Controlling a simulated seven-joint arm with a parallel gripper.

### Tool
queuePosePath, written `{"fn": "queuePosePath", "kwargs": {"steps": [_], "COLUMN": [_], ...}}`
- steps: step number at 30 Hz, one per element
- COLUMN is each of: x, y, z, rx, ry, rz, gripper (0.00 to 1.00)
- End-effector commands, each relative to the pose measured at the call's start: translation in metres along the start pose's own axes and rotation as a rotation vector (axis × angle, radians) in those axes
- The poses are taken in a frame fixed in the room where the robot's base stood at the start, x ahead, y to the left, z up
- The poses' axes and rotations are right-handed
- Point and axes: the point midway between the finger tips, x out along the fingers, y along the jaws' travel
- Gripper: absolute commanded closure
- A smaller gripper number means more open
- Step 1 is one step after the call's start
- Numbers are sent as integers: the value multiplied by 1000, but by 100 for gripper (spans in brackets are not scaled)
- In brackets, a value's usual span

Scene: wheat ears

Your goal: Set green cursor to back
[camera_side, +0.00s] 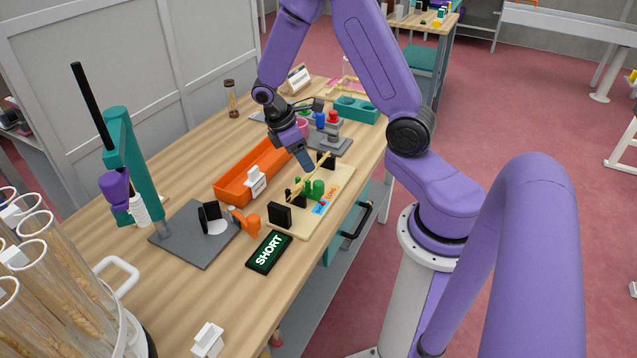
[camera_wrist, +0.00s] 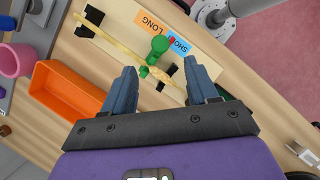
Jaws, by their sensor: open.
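The green cursor (camera_side: 314,188) stands on a pale wooden board (camera_side: 309,223); in the wrist view its round green knob (camera_wrist: 159,46) lies beside the labels, with more green under the straw. A wheat ear on a yellow straw (camera_wrist: 122,47) lies across black supports on this board. An orange LONG label (camera_side: 332,192) and a blue SHORT label (camera_side: 319,208) are next to the cursor, with a small red mark between them. My gripper (camera_side: 307,163) is open and empty above the board; in the wrist view its fingertips (camera_wrist: 160,72) frame the ear and the cursor's lower part.
A black sign (camera_side: 269,251) reads SHORT in front of the board. An orange tray (camera_side: 235,183) lies along the board's left side. A grey plate (camera_side: 190,247) with a teal stand (camera_side: 138,165) is farther left. Glass tubes (camera_side: 50,270) with wheat stand at the lower left.

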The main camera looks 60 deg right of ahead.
Motion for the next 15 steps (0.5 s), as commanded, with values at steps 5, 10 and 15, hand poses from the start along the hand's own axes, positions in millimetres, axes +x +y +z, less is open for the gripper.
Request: {"fn": "queuePosePath", "kwargs": {"steps": [5,10,15], "x": [34,62,86], "y": [-1,-1,-1], "z": [1,1,1], "rx": [-1,-2,-1], "ry": [-5,-4,-2], "rz": [-4,-3,-2], "gripper": [42,42,42]}}
